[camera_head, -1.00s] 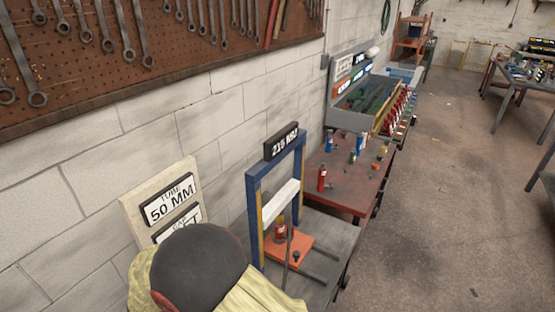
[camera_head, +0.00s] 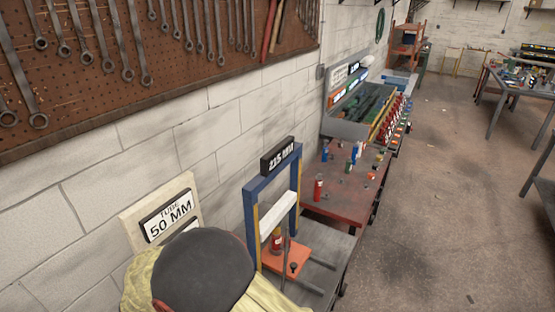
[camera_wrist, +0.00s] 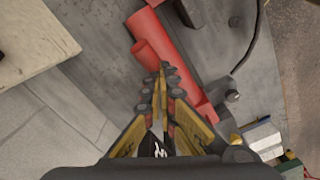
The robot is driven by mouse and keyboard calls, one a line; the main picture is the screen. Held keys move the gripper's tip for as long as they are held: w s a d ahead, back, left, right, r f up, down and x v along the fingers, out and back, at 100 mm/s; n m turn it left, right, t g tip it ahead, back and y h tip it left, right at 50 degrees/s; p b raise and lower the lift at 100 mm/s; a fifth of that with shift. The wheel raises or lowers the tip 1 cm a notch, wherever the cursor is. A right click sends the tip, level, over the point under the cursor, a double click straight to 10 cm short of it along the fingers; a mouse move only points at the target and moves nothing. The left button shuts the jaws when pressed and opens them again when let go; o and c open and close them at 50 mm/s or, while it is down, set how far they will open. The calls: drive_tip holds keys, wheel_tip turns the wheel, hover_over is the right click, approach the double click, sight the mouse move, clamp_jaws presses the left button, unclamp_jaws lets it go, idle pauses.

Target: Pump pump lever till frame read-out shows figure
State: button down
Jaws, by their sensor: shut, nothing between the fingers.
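The blue frame (camera_head: 251,215) stands on the bench left of centre in the head view. Its dark read-out (camera_head: 280,156) on top seems to show 215 MM; the small figures are blurred. A pale crossbar (camera_head: 278,214) sits between the posts, above a small red jack (camera_head: 277,240) on an orange plate (camera_head: 292,262). In the wrist view my gripper (camera_wrist: 162,72) is shut and empty. Its tips are beside or over a red cylinder (camera_wrist: 150,55) and a longer red bar; contact cannot be told. I cannot tell which part is the pump lever. The head view does not show my gripper.
A tube sign reading 50 MM (camera_head: 167,215) stands at the wall, left of the frame. A reddish table (camera_head: 340,205) with small bottles lies beyond the frame. A dark hose (camera_wrist: 258,35) curves at the right in the wrist view. Open floor (camera_head: 450,200) lies at right.

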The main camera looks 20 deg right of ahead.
idle(0.4)
idle(2.0)
idle(0.8)
wheel_tip(320, 180, down, 9)
drive_tip(key=b, duration=0.5)
drive_tip(key=shift+d, duration=0.1)
wheel_tip(320, 180, up, 9)
drive_tip(key=p, duration=0.5)
drive_tip(key=shift+r, duration=0.1)
idle(0.7)
